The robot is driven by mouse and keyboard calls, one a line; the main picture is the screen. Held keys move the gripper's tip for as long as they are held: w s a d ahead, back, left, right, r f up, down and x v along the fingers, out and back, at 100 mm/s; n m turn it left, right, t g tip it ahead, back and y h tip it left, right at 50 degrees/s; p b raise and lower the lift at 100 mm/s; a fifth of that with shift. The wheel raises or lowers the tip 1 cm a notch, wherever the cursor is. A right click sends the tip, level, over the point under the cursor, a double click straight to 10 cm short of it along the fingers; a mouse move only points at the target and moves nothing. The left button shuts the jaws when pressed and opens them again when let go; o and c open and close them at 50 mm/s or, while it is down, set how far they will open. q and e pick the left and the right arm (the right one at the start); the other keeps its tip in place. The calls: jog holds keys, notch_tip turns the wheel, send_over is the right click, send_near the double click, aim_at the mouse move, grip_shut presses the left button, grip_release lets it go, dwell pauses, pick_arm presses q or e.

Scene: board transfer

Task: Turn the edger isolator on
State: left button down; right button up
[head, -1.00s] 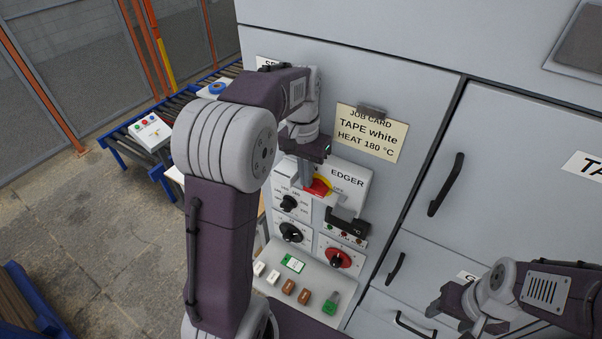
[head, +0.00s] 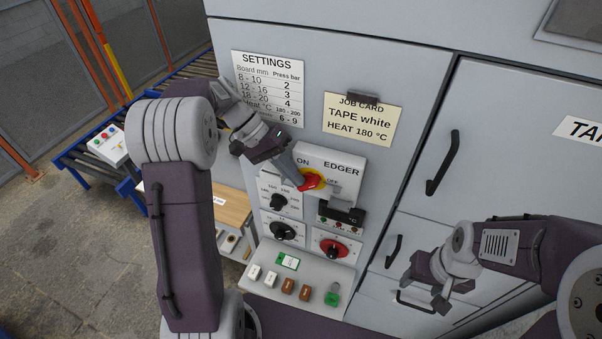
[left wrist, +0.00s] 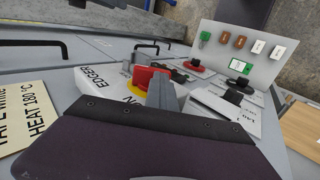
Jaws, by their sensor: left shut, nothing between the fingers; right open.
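The edger isolator's red handle (head: 313,180) sits on a yellow base on the white box marked EDGER (head: 343,163). An ON label shows at its upper left and an OFF label at its right. My left gripper (head: 299,181) is shut and empty, its fingertips against or very close to the handle's left side. In the left wrist view the red handle (left wrist: 150,75) is right beside the shut fingers (left wrist: 162,92). The fingers partly hide the handle, so I cannot tell its exact angle. My right gripper (head: 424,289) is open and empty, in front of the lower cabinet drawers.
Black dials (head: 279,202) and a red dial (head: 333,250) lie below the isolator. A sloping shelf (head: 262,292) carries several switches. The settings card (head: 268,85) and job card (head: 360,120) are above.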

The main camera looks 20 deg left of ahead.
pick_arm(q)
jog(key=shift+a+f+h+b, duration=0.35)
jog(key=shift+a+f+h, duration=0.05)
jog(key=shift+f+h, duration=0.2)
dwell(0.4)
jog(key=shift+r, duration=0.1)
